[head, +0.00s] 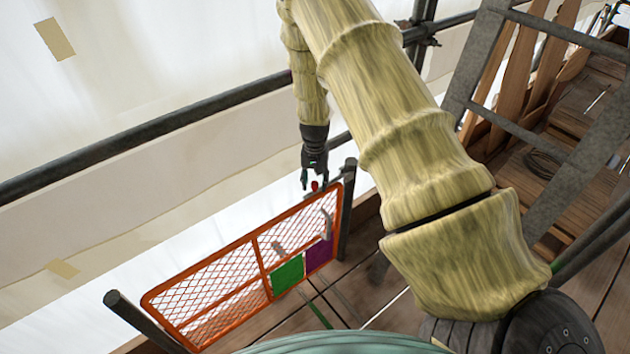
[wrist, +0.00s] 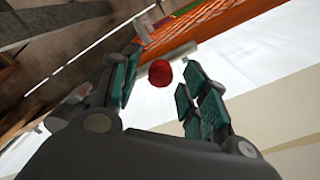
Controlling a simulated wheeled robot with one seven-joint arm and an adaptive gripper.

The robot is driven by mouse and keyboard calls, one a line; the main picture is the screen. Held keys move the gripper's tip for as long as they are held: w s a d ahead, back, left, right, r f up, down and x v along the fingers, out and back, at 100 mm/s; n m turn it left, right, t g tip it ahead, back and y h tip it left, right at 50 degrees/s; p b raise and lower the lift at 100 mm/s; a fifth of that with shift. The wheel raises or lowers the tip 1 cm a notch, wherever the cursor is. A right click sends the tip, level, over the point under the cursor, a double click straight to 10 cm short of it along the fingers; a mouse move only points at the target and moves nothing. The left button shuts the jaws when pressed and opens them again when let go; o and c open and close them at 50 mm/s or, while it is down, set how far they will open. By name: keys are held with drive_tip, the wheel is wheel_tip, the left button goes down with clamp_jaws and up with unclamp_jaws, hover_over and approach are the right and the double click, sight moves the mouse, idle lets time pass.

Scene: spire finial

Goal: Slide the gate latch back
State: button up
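The orange mesh gate (head: 205,290) stands below my arm in the head view, with a green panel (head: 287,274) and a purple panel (head: 319,254). A red knob (head: 314,186) shows at its upper right corner, by a thin grey latch bar (head: 340,178). The knob (wrist: 160,73) and grey bar (wrist: 182,52) also show in the wrist view. My gripper (head: 313,182) is open, pointing down at the knob. In the wrist view its teal-padded fingers (wrist: 155,84) are apart, with the knob seen between their tips. I cannot tell whether they touch it.
A dark post (head: 347,210) stands right of the gate, another (head: 140,320) at its left. A long dark rail (head: 150,130) runs behind, before pale sheeting. A grey ladder-like frame (head: 560,170) and wooden planks are at the right. Grey pieces (head: 326,224) hang on the gate.

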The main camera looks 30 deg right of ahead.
clamp_jaws()
drive_tip(key=a, duration=0.4)
drive_tip(key=shift+s+p, duration=0.15)
drive_tip(key=shift+p, duration=0.15)
drive_tip(key=shift+o, duration=1.1)
unclamp_jaws()
wheel_tip(320, 180, up, 12)
